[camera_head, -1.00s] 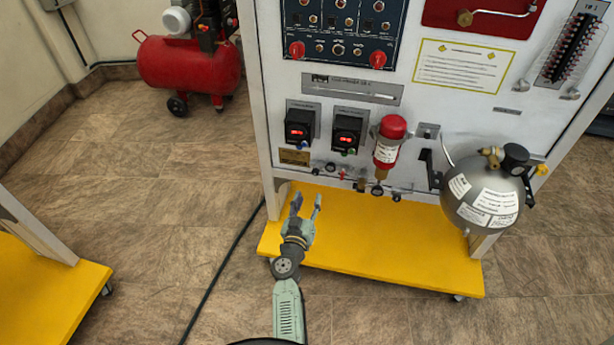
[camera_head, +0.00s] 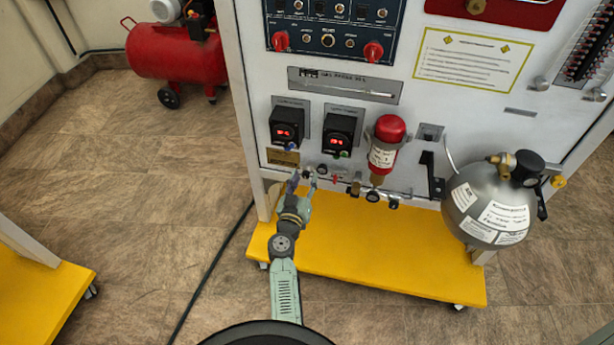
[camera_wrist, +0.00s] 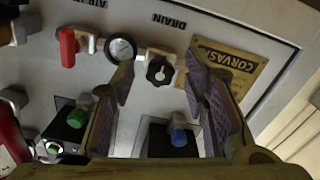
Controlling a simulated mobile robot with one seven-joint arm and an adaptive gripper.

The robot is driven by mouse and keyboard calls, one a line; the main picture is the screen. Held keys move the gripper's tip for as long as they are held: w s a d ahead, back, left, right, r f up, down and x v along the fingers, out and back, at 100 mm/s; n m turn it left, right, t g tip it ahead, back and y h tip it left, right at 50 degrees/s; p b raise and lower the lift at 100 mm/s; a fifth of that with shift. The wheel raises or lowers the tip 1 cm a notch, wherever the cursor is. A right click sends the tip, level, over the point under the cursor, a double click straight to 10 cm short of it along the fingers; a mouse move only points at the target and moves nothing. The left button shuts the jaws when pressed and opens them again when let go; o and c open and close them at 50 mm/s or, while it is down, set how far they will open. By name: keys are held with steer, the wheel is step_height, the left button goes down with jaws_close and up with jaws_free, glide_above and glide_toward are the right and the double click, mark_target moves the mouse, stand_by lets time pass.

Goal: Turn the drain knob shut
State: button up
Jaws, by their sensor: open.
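The drain knob (camera_wrist: 160,71) is a black lobed knob on the white panel, beside the printed word DRAIN in the wrist view. It shows between the two fingers of my gripper (camera_wrist: 161,66), with a visible gap on both sides. I cannot tell how far beyond the fingertips it lies. My gripper (camera_head: 303,179) is open and empty at the panel's lower left in the head view. There the fingers partly hide the knob's area, and the knob is hard to make out. No contact with the knob is visible.
A round gauge (camera_wrist: 121,48) and a red lever (camera_wrist: 69,47) sit beside the knob. A blue knob (camera_wrist: 179,137) and a green knob (camera_wrist: 76,118) are on the nearby black regulators. A red-capped cylinder (camera_head: 385,150) and a grey tank (camera_head: 490,205) are farther right. The yellow base (camera_head: 365,250) lies below.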

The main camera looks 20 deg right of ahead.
stand_by(0.3)
jaws_close()
stand_by(0.4)
